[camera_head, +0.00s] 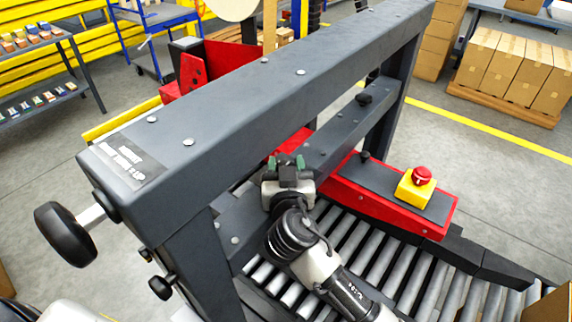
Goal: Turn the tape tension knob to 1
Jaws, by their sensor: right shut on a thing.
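The red tape unit housing shows just behind the fingers. My left gripper is not in view.
The thick grey top beam (255,85) runs close above my right gripper. A large black hand knob (66,233) sticks out at left. The roller conveyor (375,250) lies below. A red emergency button (421,175) on a yellow box stands at right.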

